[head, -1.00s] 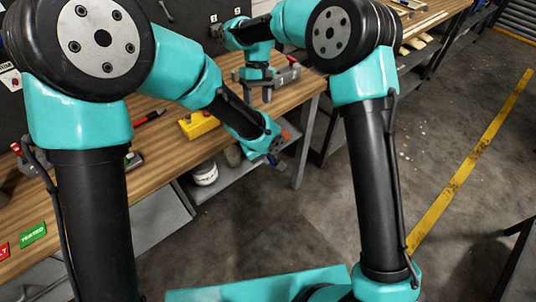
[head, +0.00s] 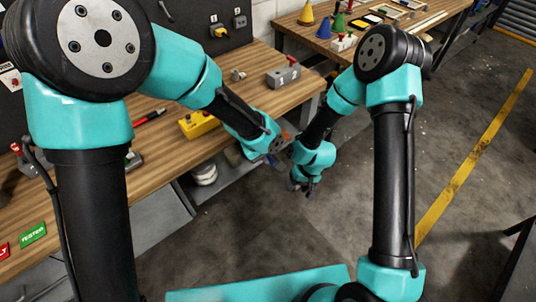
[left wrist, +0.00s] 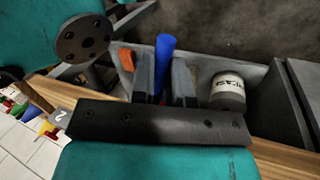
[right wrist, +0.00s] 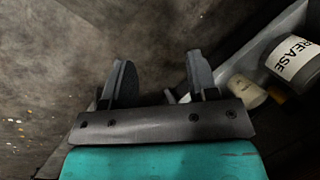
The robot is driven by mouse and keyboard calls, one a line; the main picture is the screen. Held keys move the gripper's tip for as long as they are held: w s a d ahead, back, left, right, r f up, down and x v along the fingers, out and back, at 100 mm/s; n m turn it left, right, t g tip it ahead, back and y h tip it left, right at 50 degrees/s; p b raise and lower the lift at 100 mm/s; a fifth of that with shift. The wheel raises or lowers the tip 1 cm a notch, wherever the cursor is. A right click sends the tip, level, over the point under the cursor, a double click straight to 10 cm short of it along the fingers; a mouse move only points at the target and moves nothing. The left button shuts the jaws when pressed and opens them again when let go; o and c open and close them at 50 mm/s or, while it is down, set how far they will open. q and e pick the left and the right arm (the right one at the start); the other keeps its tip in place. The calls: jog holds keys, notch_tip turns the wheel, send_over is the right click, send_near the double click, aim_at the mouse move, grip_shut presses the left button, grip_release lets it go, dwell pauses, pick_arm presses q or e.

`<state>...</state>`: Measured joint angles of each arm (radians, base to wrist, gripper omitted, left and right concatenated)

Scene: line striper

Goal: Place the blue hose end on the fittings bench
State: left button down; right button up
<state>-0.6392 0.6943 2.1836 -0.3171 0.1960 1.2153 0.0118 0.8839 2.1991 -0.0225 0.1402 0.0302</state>
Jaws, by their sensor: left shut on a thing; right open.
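The blue hose end (left wrist: 165,52) shows as a blue cylinder between the fingers of my left gripper (left wrist: 164,82) in the left wrist view, sticking out past the tips. In the head view my left gripper (head: 277,160) is shut on it off the front edge of the near wooden bench (head: 75,212); the hose end is mostly hidden there. My right gripper (head: 299,186) is just right of and below the left one. In the right wrist view its fingers (right wrist: 160,82) are apart with nothing between them. I cannot tell which bench is the fittings bench.
A grey block with a red top (head: 284,76) and a yellow box (head: 199,124) sit on the near bench. A farther bench (head: 414,28) holds coloured cones. A grease can (right wrist: 292,60) stands on the grey shelf below. Open floor lies right, with a yellow line (head: 470,165).

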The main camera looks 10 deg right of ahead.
jog(key=s+d+f+m, duration=0.1)
jog(key=s+d, duration=0.1)
jog(key=s, duration=0.3)
jog(key=s+d+f+t, duration=0.1)
jog(key=s+d, duration=0.1)
jog(key=s, duration=0.3)
jog(key=shift+s+f+m+t, duration=0.15)
jog(key=shift+f+m+t, duration=0.15)
jog(key=shift+f+m, duration=0.1)
pick_arm(q)
jog(key=w+a+r+m, duration=0.1)
jog(key=w+a+r, duration=0.2)
jog(key=a+r, duration=0.2)
jog(key=w+a+r+m, duration=0.1)
jog(key=w+a+r, duration=0.2)
jog(key=r, duration=0.5)
jog(key=w+a+r+m+g, duration=0.1)
jog(key=w+a+r, duration=0.3)
jog(key=a+r, duration=0.2)
jog(key=shift+a+r, duration=0.3)
jog(key=shift+r, duration=0.05)
pick_arm(e)
jog(key=shift+a, duration=0.1)
